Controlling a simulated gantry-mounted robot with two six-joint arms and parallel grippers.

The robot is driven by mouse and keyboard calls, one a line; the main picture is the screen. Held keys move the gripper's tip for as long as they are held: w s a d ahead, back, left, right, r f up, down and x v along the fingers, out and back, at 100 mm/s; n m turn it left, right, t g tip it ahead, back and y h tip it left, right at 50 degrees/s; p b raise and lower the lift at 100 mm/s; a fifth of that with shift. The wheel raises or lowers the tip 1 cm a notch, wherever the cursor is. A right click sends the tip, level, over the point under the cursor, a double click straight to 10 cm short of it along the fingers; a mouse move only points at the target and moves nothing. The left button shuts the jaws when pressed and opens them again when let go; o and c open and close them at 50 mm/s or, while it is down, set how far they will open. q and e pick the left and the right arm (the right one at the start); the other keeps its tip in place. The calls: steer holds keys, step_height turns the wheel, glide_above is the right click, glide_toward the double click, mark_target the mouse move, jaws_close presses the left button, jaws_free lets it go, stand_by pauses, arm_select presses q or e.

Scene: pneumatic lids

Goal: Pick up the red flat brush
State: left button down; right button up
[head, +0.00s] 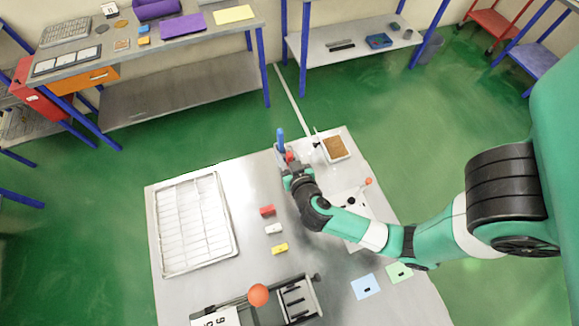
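My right gripper (288,166) is at the back of the metal table, at the end of the green and black arm that comes in from the right. A small red piece (290,157) shows right at the fingers; it may be part of the red flat brush, but it is too small to tell. A blue upright piece (281,138) stands just behind it. The gripper and arm cover much of this spot, so I cannot tell whether the fingers are open or shut, or touch the red piece. My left gripper is not in view.
The metal table (255,185) holds a wire-grid tray (232,222), a brown-filled tray (348,153), red (267,211), white (273,229) and yellow (280,249) blocks. An orange ball (258,294) sits above a device at the front. Blue (366,287) and green (399,273) cards lie front right.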

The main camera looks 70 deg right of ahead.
jaws_close()
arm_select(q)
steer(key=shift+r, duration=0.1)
arm_select(e)
steer(key=shift+r, duration=0.1)
